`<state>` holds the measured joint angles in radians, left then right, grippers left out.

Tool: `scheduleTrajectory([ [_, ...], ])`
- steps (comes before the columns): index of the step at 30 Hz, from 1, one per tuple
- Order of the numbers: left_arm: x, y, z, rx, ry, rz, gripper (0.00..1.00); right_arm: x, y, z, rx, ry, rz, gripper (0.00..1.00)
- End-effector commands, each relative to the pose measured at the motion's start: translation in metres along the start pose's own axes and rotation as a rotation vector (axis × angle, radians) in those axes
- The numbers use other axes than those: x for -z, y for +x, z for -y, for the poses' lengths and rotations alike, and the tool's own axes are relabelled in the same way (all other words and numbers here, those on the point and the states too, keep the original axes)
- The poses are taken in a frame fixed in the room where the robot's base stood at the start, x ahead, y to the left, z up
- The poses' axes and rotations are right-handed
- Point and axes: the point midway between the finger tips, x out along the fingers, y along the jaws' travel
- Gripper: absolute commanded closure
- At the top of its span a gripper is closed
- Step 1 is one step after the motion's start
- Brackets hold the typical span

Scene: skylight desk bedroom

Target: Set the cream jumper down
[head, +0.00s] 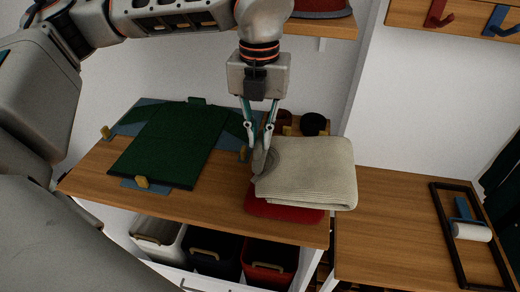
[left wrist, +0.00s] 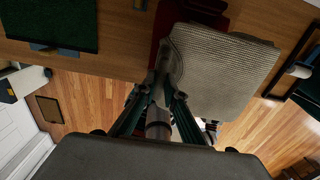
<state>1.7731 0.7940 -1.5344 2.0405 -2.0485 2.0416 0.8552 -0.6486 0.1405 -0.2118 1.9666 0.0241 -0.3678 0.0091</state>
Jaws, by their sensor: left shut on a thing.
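The cream jumper (head: 315,172) is folded into a flat, ribbed bundle over the right part of the wooden desk (head: 215,203). It also shows in the left wrist view (left wrist: 225,68). My left gripper (head: 262,152) points down at the jumper's left edge and is shut on it; it shows in the left wrist view too (left wrist: 165,93). A flat red thing (head: 283,211) lies on the desk under the jumper, mostly hidden by it. I cannot tell whether the jumper touches it. My right gripper is out of view.
A green garment (head: 165,145) lies on a blue folding board (head: 142,187) with yellow tabs, left of the jumper. Dark round items (head: 313,124) stand behind it. Bins (head: 268,262) sit below. A lint roller (head: 470,229) lies in a black frame on the right surface.

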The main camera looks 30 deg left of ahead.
Motion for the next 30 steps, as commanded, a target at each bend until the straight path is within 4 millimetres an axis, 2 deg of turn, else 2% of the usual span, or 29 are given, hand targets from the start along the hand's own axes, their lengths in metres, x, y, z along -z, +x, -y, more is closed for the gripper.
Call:
scheduleTrajectory([
  [5,0.000,0.010,0.000,0.000,0.000,-0.001,1.00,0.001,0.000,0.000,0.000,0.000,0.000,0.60],
  [12,0.000,0.043,0.000,0.000,0.002,-0.001,1.00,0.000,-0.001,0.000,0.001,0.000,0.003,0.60],
  [22,0.000,0.046,0.000,0.001,0.001,0.001,1.00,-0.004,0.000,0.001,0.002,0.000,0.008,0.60],
  [23,0.000,0.047,0.000,0.000,0.001,0.000,0.84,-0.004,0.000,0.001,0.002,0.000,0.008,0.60],
  [24,0.000,0.046,0.000,0.000,0.001,0.000,0.74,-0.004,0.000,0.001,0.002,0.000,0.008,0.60],
  [30,0.000,0.046,0.000,0.000,0.001,0.000,0.73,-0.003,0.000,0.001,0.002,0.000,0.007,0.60],
])
